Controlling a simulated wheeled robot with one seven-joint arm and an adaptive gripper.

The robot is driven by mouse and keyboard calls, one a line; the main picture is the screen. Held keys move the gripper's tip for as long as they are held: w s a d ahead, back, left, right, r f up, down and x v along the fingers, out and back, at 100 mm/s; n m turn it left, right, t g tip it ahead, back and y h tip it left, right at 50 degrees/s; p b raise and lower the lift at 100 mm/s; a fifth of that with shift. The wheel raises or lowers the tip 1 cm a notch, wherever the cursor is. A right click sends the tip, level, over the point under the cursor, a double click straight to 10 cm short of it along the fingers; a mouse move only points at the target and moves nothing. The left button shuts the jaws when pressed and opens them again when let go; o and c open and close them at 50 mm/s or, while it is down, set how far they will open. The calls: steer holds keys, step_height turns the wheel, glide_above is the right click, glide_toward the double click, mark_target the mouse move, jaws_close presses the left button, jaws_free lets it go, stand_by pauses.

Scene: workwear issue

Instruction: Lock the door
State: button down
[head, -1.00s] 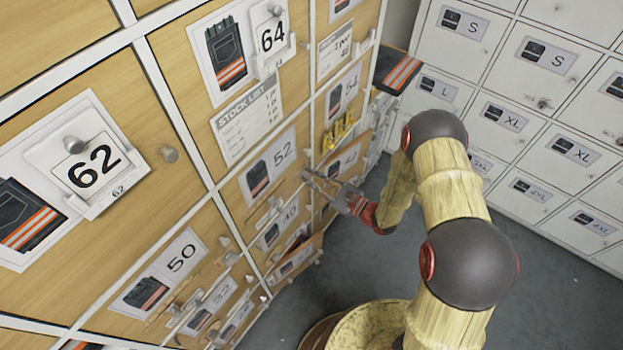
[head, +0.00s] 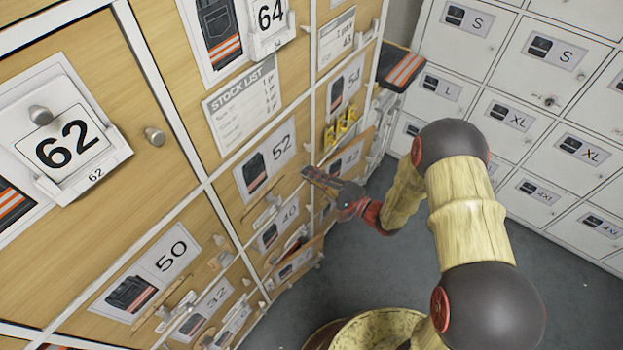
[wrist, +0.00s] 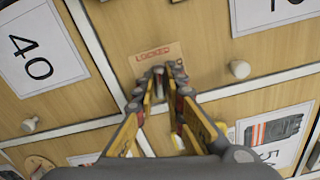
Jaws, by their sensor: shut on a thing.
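My gripper (wrist: 166,80) is at a pale wooden cabinet door (wrist: 112,40) in the wrist view, its fingertips closed on a small grey latch piece (wrist: 158,71). The fingers hide most of that piece. A plate reading LOCKED (wrist: 155,52) shows just beyond the fingertips. In the head view my gripper (head: 318,178) reaches the lower right side of the compartment numbered 52 (head: 265,165). Which door the latch belongs to cannot be told for certain.
A round knob (wrist: 240,68) stands right of my fingers, and another knob (wrist: 30,125) is at left. Other numbered doors with knobs and cards crowd the cabinet front. White lockers (head: 545,90) stand at right; grey floor (head: 390,260) is open between.

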steer(key=shift+f+n+b, duration=0.1)
steer(key=shift+n+b, duration=0.7)
steer(key=shift+n, duration=0.5)
steer(key=shift+s, duration=0.1)
steer(key=c, duration=1.8)
jaws_free()
steer(key=shift+c, duration=0.2)
steer(key=v, duration=1.2)
